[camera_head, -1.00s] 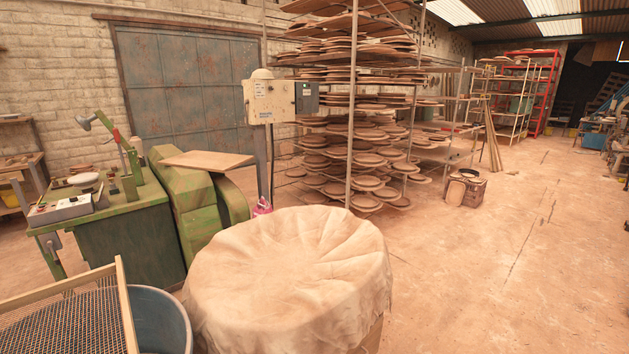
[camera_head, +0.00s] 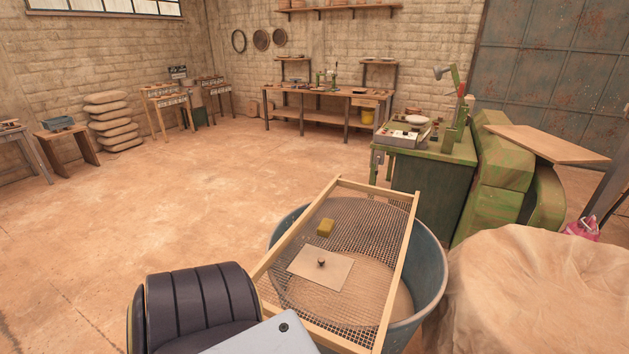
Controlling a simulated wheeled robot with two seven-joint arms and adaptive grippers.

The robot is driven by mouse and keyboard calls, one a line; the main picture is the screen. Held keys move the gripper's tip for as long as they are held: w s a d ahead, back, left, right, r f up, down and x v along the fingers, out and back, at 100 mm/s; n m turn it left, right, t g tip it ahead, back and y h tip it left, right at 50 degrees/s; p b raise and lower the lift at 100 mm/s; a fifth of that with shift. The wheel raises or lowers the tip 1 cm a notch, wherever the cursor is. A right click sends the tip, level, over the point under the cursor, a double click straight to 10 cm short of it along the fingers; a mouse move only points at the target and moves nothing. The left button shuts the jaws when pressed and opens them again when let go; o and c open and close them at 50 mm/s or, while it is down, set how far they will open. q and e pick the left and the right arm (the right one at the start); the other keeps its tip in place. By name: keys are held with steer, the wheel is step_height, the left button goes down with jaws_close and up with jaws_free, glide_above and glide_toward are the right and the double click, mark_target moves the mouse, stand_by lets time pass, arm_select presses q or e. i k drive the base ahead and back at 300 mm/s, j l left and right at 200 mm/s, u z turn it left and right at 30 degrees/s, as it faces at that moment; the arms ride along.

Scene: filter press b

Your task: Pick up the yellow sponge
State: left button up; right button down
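The sieve rests tilted across the top of a blue-grey tub (camera_head: 430,276). A pale flat board (camera_head: 334,280) with a small dark knob lies on the same mesh, nearer to me than the sponge. Part of my own body, dark and ribbed with a light grey panel, shows at the bottom, left of the tub. Neither of my grippers is in view.
A cloth-covered round mound (camera_head: 540,285) stands right of the tub. A green machine bench (camera_head: 430,170) is behind the tub. A wooden workbench (camera_head: 325,95) and stacked sacks (camera_head: 112,122) stand by the far wall. The floor (camera_head: 140,215) at left is clear.

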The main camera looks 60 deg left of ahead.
mark_target(325, 229)
steer(key=u, duration=1.85)
